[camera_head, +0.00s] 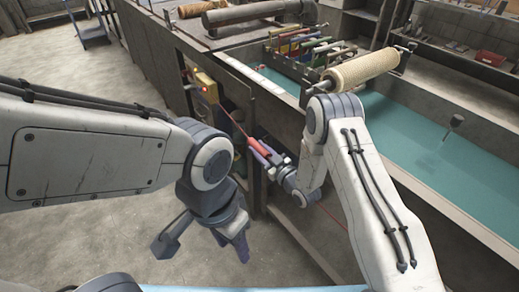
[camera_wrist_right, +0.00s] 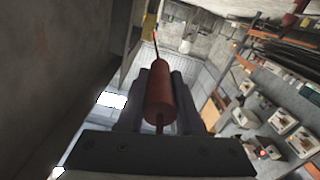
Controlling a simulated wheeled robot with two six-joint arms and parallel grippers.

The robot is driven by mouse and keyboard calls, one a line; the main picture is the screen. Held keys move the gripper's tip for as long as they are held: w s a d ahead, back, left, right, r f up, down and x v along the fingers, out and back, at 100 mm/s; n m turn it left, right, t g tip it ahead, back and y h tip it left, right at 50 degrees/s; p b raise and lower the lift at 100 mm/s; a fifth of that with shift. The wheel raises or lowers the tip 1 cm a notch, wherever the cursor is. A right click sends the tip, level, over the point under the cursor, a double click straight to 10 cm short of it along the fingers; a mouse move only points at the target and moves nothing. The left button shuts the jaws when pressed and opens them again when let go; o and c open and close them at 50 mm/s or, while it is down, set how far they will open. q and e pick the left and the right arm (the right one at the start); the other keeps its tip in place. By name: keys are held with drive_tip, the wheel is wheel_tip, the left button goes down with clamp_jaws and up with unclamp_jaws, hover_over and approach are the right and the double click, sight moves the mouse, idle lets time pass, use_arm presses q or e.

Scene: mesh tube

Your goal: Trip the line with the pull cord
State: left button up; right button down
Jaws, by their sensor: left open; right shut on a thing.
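The pull cord (camera_head: 235,122) is a thin red line running along the side of the machine from a yellow switch box (camera_head: 206,88) with a small red light. A red cylindrical grip (camera_head: 258,147) sits on the cord. My right gripper (camera_head: 266,154) is shut on this red grip. In the right wrist view the grip (camera_wrist_right: 160,98) lies between my two dark fingers, with the cord leaving both its ends. My left gripper (camera_head: 203,245) is open and empty, low over the concrete floor, left of the cord.
Dark machine panels (camera_head: 150,50) run behind the cord. The floor at left (camera_head: 60,230) is clear.

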drive_tip(key=s+a, duration=0.1)
drive_tip(key=a, duration=0.1)
drive_tip(key=s+a, duration=0.2)
idle(0.3)
drive_tip(key=c, duration=0.6)
unclamp_jaws()
drive_tip(key=b+v, duration=0.1)
drive_tip(key=v, duration=0.9)
drive_tip(key=shift+s+d, duration=0.15)
drive_tip(key=shift+s, duration=0.05)
